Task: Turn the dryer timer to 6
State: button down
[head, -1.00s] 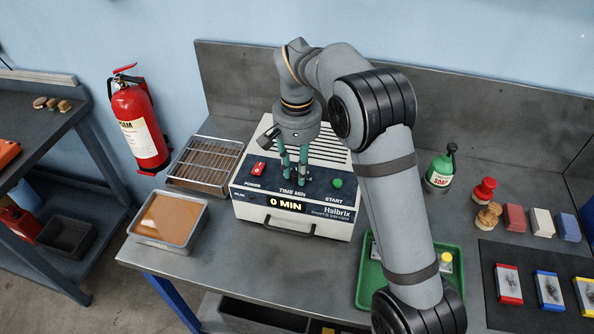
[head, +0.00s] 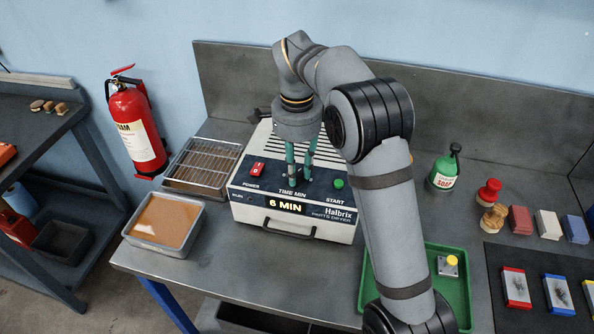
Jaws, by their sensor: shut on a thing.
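The parts dryer (head: 333,230) is a white box with a dark sloped control panel, standing on the bench. My gripper (head: 299,181) points down at the panel's middle, above the TIME MIN label. Its teal fingers are shut on the timer knob, which is mostly hidden between them.
A wire rack tray (head: 203,188) and a tray of orange-brown liquid (head: 163,220) stand left of the dryer. A green tray (head: 455,291), a soap bottle (head: 444,172) and several blocks are at the right. My arm crosses the bench's middle right.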

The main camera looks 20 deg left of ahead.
aim_at(297, 172)
jog(key=shift+m, duration=1)
jog(key=c, duration=1.4)
grip_release()
jog(key=shift+c, duration=0.2)
jog(key=shift+r, duration=0.1)
jog(key=shift+r, duration=3.65)
notch_tip(297, 172, down, 8)
jog(key=shift+r, duration=0.2)
